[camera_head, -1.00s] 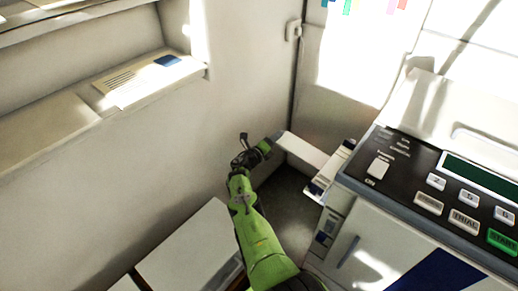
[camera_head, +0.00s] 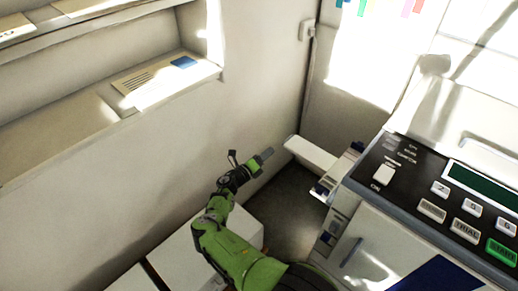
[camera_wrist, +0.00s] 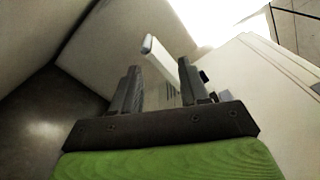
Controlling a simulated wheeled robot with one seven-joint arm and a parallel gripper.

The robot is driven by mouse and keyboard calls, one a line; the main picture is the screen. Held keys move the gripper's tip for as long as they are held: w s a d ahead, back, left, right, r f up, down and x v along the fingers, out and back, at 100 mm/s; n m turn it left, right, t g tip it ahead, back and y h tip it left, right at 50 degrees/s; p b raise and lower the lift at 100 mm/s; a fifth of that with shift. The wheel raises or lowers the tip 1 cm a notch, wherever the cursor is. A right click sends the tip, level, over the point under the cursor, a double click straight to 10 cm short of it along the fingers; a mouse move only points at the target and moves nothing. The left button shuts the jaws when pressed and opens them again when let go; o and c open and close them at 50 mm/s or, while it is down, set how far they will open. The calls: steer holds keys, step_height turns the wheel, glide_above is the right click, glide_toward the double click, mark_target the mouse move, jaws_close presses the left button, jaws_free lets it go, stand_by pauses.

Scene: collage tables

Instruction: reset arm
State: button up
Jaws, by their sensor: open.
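My green arm reaches up from the bottom in the head view, and my gripper (camera_head: 262,159) is near the wall, left of a white bar (camera_head: 311,155). In the wrist view my gripper (camera_wrist: 160,84) shows two dark fingers standing apart with nothing held between them. The white bar also shows in the wrist view (camera_wrist: 165,58), beyond and between the fingers. I cannot tell its exact distance from them.
A large white machine with a dark control panel (camera_head: 400,165) and a green START button (camera_head: 501,250) stands at the right. A wall shelf (camera_head: 60,145) is at the left. A white low box (camera_head: 185,250) lies below my arm. Dark floor (camera_head: 290,215) shows between.

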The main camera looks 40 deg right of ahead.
steer(key=s+a+r+m+g+y+p, duration=0.1)
steer(key=s+r+m+g+y+p, duration=0.2)
steer(key=r+m, duration=0.7)
steer(key=s+a+r+m+g+y+p, duration=0.1)
steer(key=s+a+r+m+g+y, duration=0.15)
steer(key=s+r+m+y, duration=0.55)
steer(key=s+a+r+m+t+y+p, duration=0.25)
steer(key=a+r+m, duration=0.25)
steer(key=a+r, duration=0.45)
steer(key=s+a+r+m+t+y+p, duration=0.1)
steer(key=s+a+r+m+t+y, duration=0.25)
steer(key=a+r, duration=0.55)
steer(key=s+a+r+m+t+p, duration=0.1)
steer(key=s+a+r+m, duration=0.1)
steer(key=s+a+r, duration=0.2)
steer(key=s+a+r+m+t+p, duration=0.1)
steer(key=s+a+r+m, duration=0.2)
steer(key=s+a, duration=0.3)
steer(key=s, duration=0.4)
steer(key=shift+s+a+r+y, duration=0.2)
steer(key=shift+s+r+y, duration=0.15)
steer(key=shift+s+y, duration=0.05)
